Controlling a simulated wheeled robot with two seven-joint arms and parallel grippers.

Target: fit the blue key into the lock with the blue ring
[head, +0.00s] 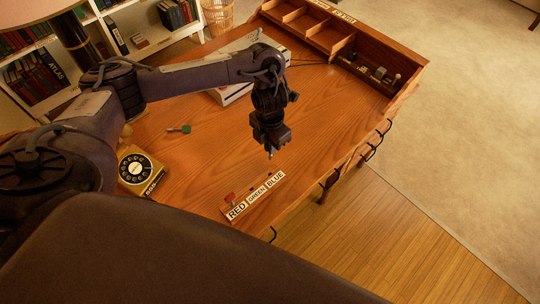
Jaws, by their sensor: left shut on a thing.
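My left gripper (270,142) is above the desk, pointing down, just behind the lock strip. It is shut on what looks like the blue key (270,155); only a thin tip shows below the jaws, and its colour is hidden. The lock strip (255,197) lies near the desk's front edge with the labels RED, GREEN and BLUE. The BLUE lock (271,174) is at its right end, below and apart from the key tip; its ring is too small to make out. A red key (230,197) stands at the RED end. A green key (180,129) lies on the desk. My right gripper is not in view.
A telephone (139,171) stands left of the strip. A pale flat object (236,92) lies behind my arm. A wooden organiser (337,38) with compartments runs along the back of the desk. The desk (315,120) is clear right of my gripper.

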